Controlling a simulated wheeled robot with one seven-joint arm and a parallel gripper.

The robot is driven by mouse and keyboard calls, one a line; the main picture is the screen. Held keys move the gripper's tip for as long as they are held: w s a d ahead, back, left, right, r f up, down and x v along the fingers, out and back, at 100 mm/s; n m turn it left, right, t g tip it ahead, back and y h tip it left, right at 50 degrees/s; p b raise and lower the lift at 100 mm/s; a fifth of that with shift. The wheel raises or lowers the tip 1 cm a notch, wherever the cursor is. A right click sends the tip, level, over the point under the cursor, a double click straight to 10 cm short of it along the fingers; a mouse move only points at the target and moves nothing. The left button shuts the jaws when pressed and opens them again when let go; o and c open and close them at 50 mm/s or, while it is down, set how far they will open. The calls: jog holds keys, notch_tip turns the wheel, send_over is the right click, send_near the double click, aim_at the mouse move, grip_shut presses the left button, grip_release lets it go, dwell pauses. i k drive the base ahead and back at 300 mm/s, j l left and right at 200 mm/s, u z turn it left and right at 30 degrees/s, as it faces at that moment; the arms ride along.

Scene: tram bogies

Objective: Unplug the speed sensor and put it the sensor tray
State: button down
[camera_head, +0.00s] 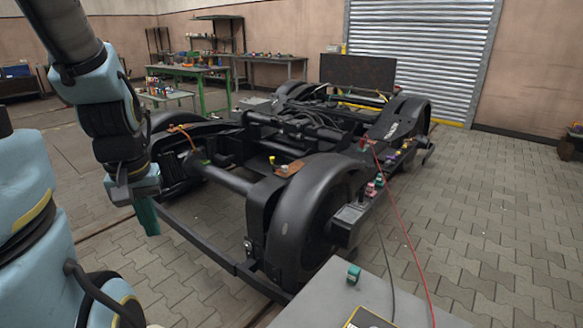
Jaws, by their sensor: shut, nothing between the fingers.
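A black tram bogie (300,150) stands on the paved floor in the middle of the view. I cannot tell for sure which part is the speed sensor. Small pink and green fittings (373,187) sit on the bogie's right side near a grey box. A small green piece (353,273) stands on a grey tabletop (335,300) at the bottom. A dark, yellow-edged item (368,318) on it is cut off by the frame; I cannot tell whether it is the sensor tray. My gripper (150,227), with teal fingers, points down left of the bogie, shut and empty.
A red cable and a dark cable (391,270) run from the bogie to the tabletop's right. A brown piece with a yellow part (287,168) lies on the bogie. A green workbench (190,72) stands behind. Paved floor (500,200) at right is clear.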

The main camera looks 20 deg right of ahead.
aim_at(380, 179)
jog(key=k+l+u, duration=0.2)
jog(key=u, duration=0.15)
jog(key=k+l+u, duration=0.1)
jog(key=k+u, duration=1.25)
jog(key=u, duration=0.15)
jog(key=k+u, duration=0.35)
jog(key=k+l+u, duration=0.1)
jog(key=u, duration=0.25)
jog(key=k+u, duration=0.65)
jog(key=k+j+u, duration=0.1)
jog(key=k+u, duration=0.2)
jog(key=k, duration=0.9)
jog(key=k+l, duration=0.2)
jog(key=k, duration=0.4)
jog(key=k+l+u, duration=0.1)
jog(key=k, duration=0.55)
jog(key=z, duration=3.6)
